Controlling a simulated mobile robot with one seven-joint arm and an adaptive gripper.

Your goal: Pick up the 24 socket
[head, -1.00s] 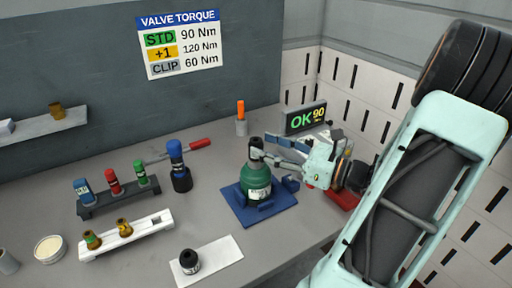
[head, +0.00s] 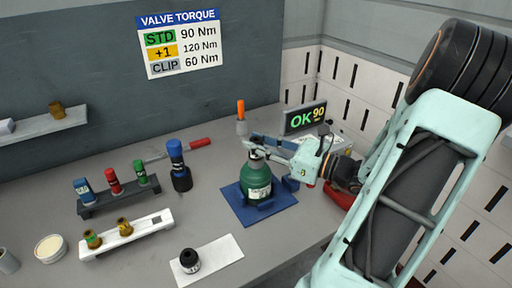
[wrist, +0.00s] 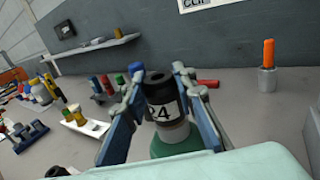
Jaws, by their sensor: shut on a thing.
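The 24 socket (wrist: 162,92), a black cylinder with a white label, stands between my gripper's fingers (wrist: 158,80) in the wrist view. It sits over the grey neck of the green cylinder (wrist: 188,144); I cannot tell whether it touches the neck. In the head view my gripper (head: 256,146) is shut around the socket at the top of the green cylinder (head: 257,180). There the fingers mostly hide the socket. The green cylinder stands upright in a blue holder (head: 241,208).
A black socket (head: 189,261) stands on a white plate (head: 222,251). A blue-topped tool (head: 178,162), a dark rack (head: 100,205) and a white rack (head: 150,228) stand left. An orange-topped post (head: 241,112) and a display reading OK 90 (head: 305,117) are behind.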

